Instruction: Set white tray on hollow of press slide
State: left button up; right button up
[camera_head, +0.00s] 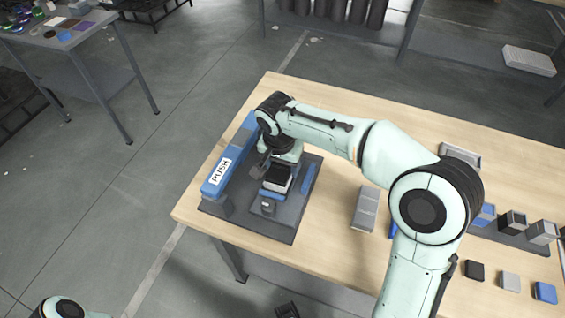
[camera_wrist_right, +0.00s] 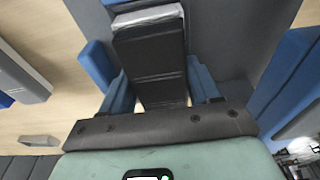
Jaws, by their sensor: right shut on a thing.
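The press with the "PUSH" label (camera_head: 219,171) stands on a dark base plate (camera_head: 288,229) at the table's left end. My right gripper (camera_head: 274,168) reaches down over the press slide (camera_head: 268,196) and is shut on the white tray (camera_head: 279,188). The tray shows as a pale edge with a dark top, partly covered by the gripper. I cannot tell whether the tray touches the slide. My left gripper is not clearly seen.
Grey trays (camera_head: 366,210) lie right of the press. A rack with several bins (camera_head: 512,222) stands farther right, with small black, grey and blue blocks (camera_head: 509,281) in front. My right arm covers the table's middle.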

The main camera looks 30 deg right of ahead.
pick_arm(q)
jog(key=shift+f, duration=0.2)
pick_arm(e)
jog(key=shift+f, duration=0.3)
dwell(0.3)
jog(key=o, duration=1.3)
pick_arm(q)
jog(key=shift+r, duration=0.1)
pick_arm(e)
jog(key=shift+r, duration=0.1)
jog(key=shift+r+p, duration=2.5)
jog(key=shift+r, duration=1)
pick_arm(q)
jog(key=r, duration=0.1)
jog(key=w+r, duration=0.1)
jog(key=r, duration=0.3)
jog(key=shift+w+r, duration=0.15)
jog(key=shift+w, duration=0.25)
jog(key=shift+s, duration=0.15)
pick_arm(e)
jog(key=shift+f, duration=0.15)
